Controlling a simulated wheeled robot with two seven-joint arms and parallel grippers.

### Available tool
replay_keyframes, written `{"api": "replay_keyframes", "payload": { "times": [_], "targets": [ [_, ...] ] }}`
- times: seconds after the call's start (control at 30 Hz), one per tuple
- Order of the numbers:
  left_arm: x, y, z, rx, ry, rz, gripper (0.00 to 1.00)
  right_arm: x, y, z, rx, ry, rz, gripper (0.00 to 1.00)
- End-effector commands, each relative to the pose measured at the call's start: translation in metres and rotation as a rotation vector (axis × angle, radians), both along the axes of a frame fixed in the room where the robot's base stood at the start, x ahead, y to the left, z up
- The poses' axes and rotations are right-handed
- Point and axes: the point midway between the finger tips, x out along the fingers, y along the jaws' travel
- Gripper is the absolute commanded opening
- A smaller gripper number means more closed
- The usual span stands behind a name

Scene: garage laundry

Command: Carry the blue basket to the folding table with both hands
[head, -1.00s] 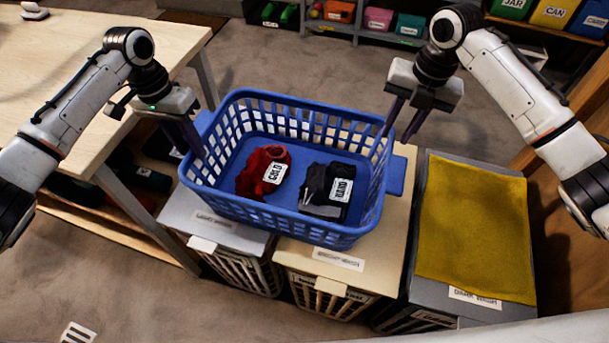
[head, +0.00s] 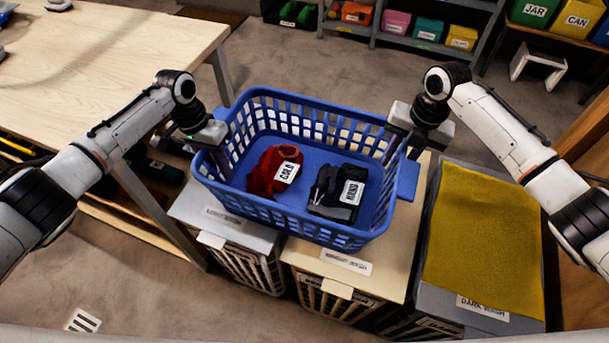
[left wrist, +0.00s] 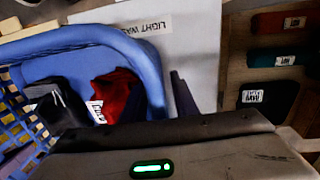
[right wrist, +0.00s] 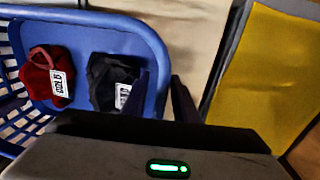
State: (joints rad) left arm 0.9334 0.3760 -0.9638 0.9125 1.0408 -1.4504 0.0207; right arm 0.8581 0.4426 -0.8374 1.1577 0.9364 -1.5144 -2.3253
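The blue basket (head: 290,232) stands on the hamper lids, holding a red cloth labelled COLD (head: 266,172) and a dark cloth labelled HAND (head: 330,190). The folding table may be the light wood table (head: 100,60) at left. My left gripper (head: 208,150) is down at the basket's left end; in the left wrist view one finger shows outside the rim, slightly apart from it.
A light-lidded hamper (head: 235,230), a cream-lidded hamper (head: 405,240) and a dark-wash hamper (head: 432,300) stand in a row. A yellow cloth (head: 485,240) covers the dark-wash lid. Shelves with coloured bins (head: 395,22) stand at the back. Bare floor lies between.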

Motion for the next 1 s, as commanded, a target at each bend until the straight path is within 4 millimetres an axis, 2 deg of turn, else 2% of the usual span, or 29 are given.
{"api": "replay_keyframes", "payload": {
  "times": [0.13, 0.43, 0.6, 1.0],
  "targets": [
    [-0.0003, -0.0014, -0.0083, -0.001, -0.001, 0.0, 0.27, 0.0003, 0.0013, -0.0085, 0.001, 0.0, 0.001, 0.27],
    [-0.0004, -0.0015, -0.0097, 0.0, -0.001, 0.0, 0.27, 0.0004, 0.0014, -0.0099, 0.001, 0.0, 0.001, 0.27],
    [-0.0003, -0.0014, -0.0095, 0.0, -0.001, 0.0, 0.0, 0.0005, 0.0013, -0.0097, 0.001, 0.0, 0.0, 0.0],
    [-0.0002, -0.001, -0.0091, 0.0, -0.001, 0.001, 0.0, 0.0005, 0.0009, -0.0094, 0.0, -0.001, 0.0, 0.0]
  ]
}}
